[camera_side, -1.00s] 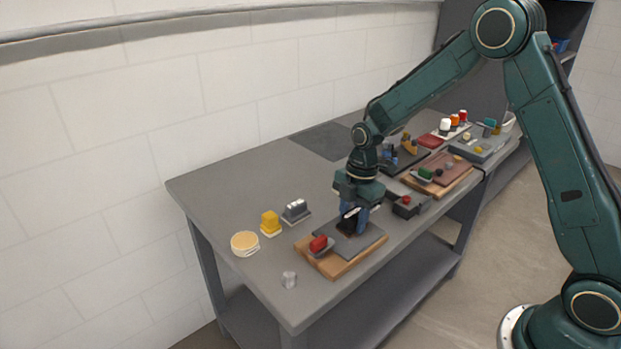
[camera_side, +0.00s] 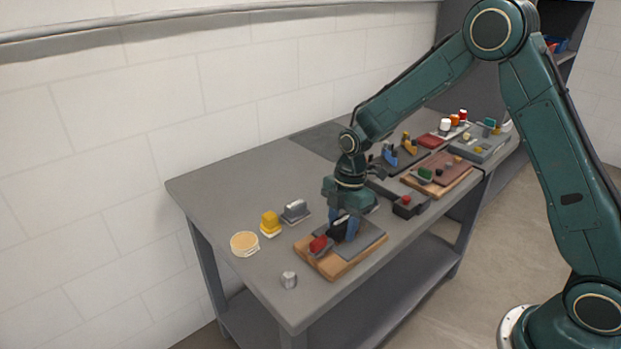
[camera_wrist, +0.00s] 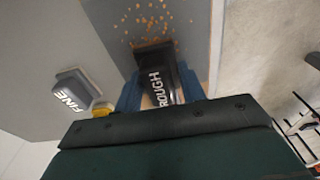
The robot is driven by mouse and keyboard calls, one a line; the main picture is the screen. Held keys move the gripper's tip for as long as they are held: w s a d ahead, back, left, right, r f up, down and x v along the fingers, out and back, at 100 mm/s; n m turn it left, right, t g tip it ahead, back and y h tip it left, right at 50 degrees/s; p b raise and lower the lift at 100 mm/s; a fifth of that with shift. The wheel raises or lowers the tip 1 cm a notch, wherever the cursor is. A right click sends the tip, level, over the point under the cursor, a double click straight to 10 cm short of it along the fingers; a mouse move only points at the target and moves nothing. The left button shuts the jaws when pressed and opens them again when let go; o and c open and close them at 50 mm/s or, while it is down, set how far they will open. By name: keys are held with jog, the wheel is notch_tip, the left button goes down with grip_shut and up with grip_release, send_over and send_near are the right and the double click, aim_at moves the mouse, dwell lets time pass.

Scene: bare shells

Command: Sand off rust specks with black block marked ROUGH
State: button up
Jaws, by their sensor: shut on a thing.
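My gripper (camera_wrist: 160,92) is shut on the black block marked ROUGH (camera_wrist: 156,78), with a blue finger on each side of it. In the side view my gripper (camera_side: 343,228) is low over a dark grey plate (camera_side: 368,238) on a wooden board (camera_side: 340,269). The block (camera_side: 338,228) is partly hidden there by the fingers. I cannot tell whether it touches the plate. Several orange-brown rust specks (camera_wrist: 150,20) show on the plate in the wrist view, just beyond the block's end.
A grey block marked FINE (camera_wrist: 72,93) stands beside the board; it also shows in the side view (camera_side: 296,209). A yellow block (camera_side: 270,222), a round pale disc (camera_side: 244,243) and a small metal cylinder (camera_side: 289,279) are nearby. A red-topped thing (camera_side: 318,243) sits close on the board's left.

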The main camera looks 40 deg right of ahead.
aim_at(366, 224)
jog(key=shift+a, duration=0.55)
jog(key=shift+c, duration=0.8)
jog(key=shift+d, duration=0.1)
jog(key=shift+d+r, duration=0.1)
jog(key=shift+d, duration=2)
jog(key=shift+d, duration=0.1)
jog(key=shift+d+f, duration=0.15)
jog(key=shift+d, duration=0.9)
jog(key=shift+d+f, duration=0.1)
jog(key=shift+d, duration=0.95)
jog(key=shift+s, duration=0.1)
jog(key=shift+s, duration=0.45)
jog(key=shift+w+a+r, duration=0.1)
jog(key=shift+a+r, duration=0.05)
jog(key=shift+a, duration=0.95)
jog(key=shift+w+a+r, duration=0.1)
jog(key=shift+a+r, duration=0.05)
jog(key=shift+a, duration=0.95)
